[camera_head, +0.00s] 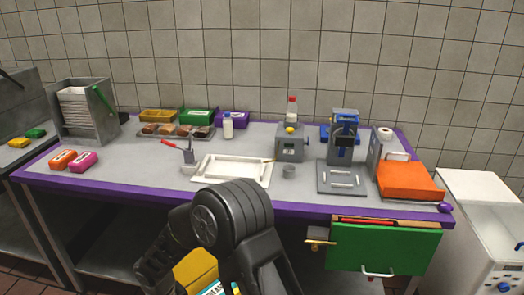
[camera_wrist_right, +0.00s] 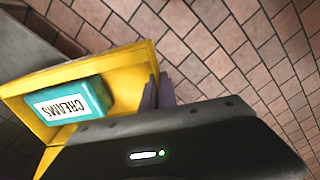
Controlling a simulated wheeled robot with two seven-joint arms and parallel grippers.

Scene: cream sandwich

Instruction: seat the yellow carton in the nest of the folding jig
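A yellow open-topped carton (camera_wrist_right: 100,68) fills the left of the right wrist view, tilted. A teal block labelled CREAMS (camera_wrist_right: 75,102) lies inside it. My right gripper (camera_wrist_right: 158,92) has its fingers close together at the carton's wall and appears shut on it. In the head view the carton (camera_head: 196,268) is low in front of the bench, partly hidden by my black arm. I cannot tell for certain which fixture is the folding jig; a grey base plate (camera_head: 342,186) with a blue upright stands right of centre. My left gripper is not in view.
A white tray (camera_head: 205,175) lies mid-bench. An orange box (camera_head: 410,181) sits at the right. A green drawer front (camera_head: 375,249) juts from the bench front. Coloured bins line the back.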

